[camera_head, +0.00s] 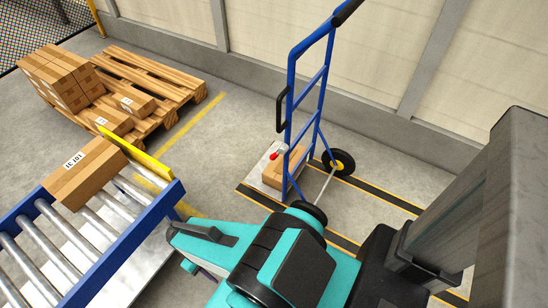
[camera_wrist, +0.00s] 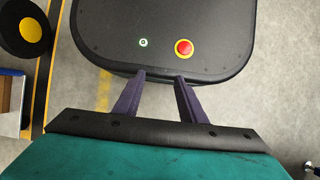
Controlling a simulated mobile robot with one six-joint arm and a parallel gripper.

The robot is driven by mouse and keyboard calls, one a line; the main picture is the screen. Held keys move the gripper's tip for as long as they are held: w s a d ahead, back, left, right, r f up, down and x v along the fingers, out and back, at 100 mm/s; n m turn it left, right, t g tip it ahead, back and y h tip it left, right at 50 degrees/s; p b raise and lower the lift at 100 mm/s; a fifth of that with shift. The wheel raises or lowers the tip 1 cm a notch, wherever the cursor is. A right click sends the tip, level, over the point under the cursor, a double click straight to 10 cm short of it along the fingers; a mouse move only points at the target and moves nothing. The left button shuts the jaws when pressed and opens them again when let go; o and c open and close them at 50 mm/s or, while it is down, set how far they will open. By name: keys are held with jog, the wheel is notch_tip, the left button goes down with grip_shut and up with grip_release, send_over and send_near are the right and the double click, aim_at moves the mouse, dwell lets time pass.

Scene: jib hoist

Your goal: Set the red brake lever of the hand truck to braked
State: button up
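The blue hand truck (camera_head: 309,90) stands upright near the wall in the head view, with a black-tyred wheel (camera_head: 340,161) with a yellow hub. A small red brake lever (camera_head: 274,156) shows low on its left side; I cannot tell its setting. A cardboard box (camera_head: 284,168) rests on its base plate. In the wrist view the wheel (camera_wrist: 27,32) is at the upper left, and the lever is not seen. My gripper (camera_wrist: 160,77) has its two dark fingers apart with nothing between them.
A roller conveyor (camera_head: 172,196) with a labelled carton (camera_head: 86,173) stands at the left. A wooden pallet (camera_head: 165,85) with several cartons lies behind it. Yellow-black striped tape (camera_head: 385,193) marks the floor around the hand truck. The floor between pallet and truck is clear.

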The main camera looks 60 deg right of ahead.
jog(key=w+d+r+n+h+b, duration=0.2)
jog(key=w+d+b, duration=0.2)
jog(key=w+d, duration=0.6)
jog(key=n+g+h+b, duration=0.1)
jog(key=n+h+b, duration=0.3)
jog(key=b, duration=0.5)
send_near(273, 155)
jog(key=shift+w+a+r+m+h, duration=0.2)
jog(key=shift+w+a+r+m, duration=0.15)
jog(key=shift+w+a, duration=0.1)
jog(key=shift+w+a+r+m+h, duration=0.25)
jog(key=shift+w+a+m, duration=0.15)
jog(key=shift+a, duration=0.1)
jog(key=b+x, duration=0.2)
jog(key=x, duration=1.2)
jog(key=shift+a, duration=0.15)
